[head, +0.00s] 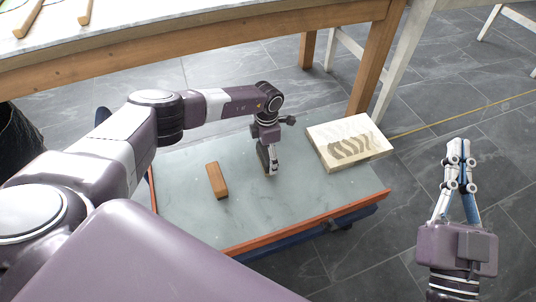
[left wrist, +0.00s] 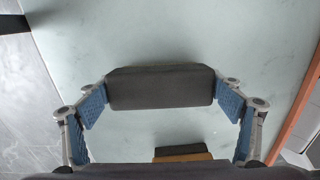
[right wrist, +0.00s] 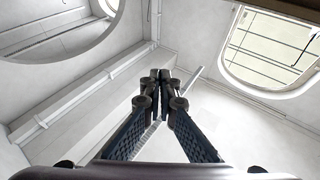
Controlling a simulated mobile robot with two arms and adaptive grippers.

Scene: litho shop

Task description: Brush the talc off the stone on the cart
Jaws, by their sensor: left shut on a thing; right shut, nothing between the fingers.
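The stone (head: 340,131) is a pale slab lying on the back right corner of the cart (head: 290,210). Dark curved stripes mark its top, with a paler, whitish area behind them. My left gripper (head: 269,160) points down over the cart, left of the stone and apart from it. In the left wrist view its fingers are shut on a dark grey block (left wrist: 160,88), gripped at both ends; I cannot tell whether it touches the cart top. My right gripper (head: 459,150) is shut and empty, pointing up to the right of the cart; it also shows in the right wrist view (right wrist: 160,80).
A brown wooden block (head: 217,181) lies on the cart, left of my left gripper; its dark side shows in the left wrist view (left wrist: 183,149). The cart has an orange rim. A wooden table (head: 200,44) stands behind. The cart's front middle is clear.

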